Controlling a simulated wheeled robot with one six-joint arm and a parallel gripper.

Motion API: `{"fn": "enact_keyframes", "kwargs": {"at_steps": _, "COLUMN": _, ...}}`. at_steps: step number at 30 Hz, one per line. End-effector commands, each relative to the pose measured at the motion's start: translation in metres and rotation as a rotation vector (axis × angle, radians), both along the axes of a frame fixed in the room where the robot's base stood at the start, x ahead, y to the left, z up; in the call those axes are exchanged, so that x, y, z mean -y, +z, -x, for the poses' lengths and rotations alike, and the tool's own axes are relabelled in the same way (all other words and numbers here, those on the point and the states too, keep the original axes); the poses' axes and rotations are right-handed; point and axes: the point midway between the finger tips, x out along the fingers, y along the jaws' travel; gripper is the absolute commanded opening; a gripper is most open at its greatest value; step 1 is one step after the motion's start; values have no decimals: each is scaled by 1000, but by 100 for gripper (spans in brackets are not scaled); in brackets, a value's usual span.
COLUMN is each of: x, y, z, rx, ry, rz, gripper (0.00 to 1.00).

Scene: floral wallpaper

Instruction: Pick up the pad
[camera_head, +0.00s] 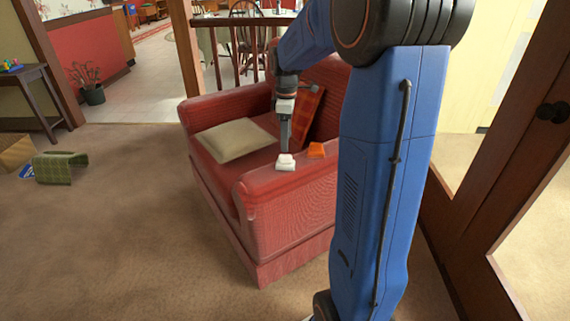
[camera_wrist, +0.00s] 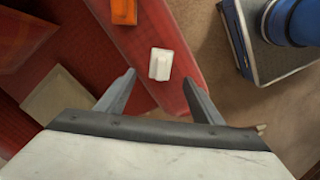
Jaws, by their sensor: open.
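A small white block-like object (camera_head: 285,163), which may be the pad, rests on the red armchair's near arm. It has a raised middle and also shows in the wrist view (camera_wrist: 161,64). My gripper (camera_wrist: 160,82) is open and empty, pointing down over the armrest. In the wrist view the white object lies just beyond the fingertips, between their lines, with no visible contact. In the head view my gripper (camera_head: 285,143) is right above it and partly covers it. A beige cushion (camera_head: 235,140) lies on the seat.
An orange object (camera_head: 316,150) sits close beside the white one on the red armchair's arm (camera_head: 262,190). A red plaid cushion (camera_head: 308,105) leans against the backrest. A green item (camera_head: 60,168) lies on the carpet at left. Open carpet lies in front of the chair.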

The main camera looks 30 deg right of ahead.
Motion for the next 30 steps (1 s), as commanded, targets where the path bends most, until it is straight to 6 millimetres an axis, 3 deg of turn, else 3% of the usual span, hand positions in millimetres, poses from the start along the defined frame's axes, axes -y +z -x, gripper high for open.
{"fn": "enact_keyframes", "kwargs": {"at_steps": 4, "x": 0, "y": -25, "z": 1, "rx": -3, "ry": 0, "rz": -1, "gripper": 61}}
{"fn": "enact_keyframes", "kwargs": {"at_steps": 14, "x": 0, "y": -48, "z": 1, "rx": -1, "ry": 0, "rz": 0, "gripper": 61}}
{"fn": "enact_keyframes", "kwargs": {"at_steps": 22, "x": -1, "y": -83, "z": 2, "rx": -3, "ry": -1, "rz": -1, "gripper": 61}}
{"fn": "enact_keyframes", "kwargs": {"at_steps": 30, "x": -1, "y": -93, "z": 2, "rx": 0, "ry": -1, "rz": 0, "gripper": 61}}
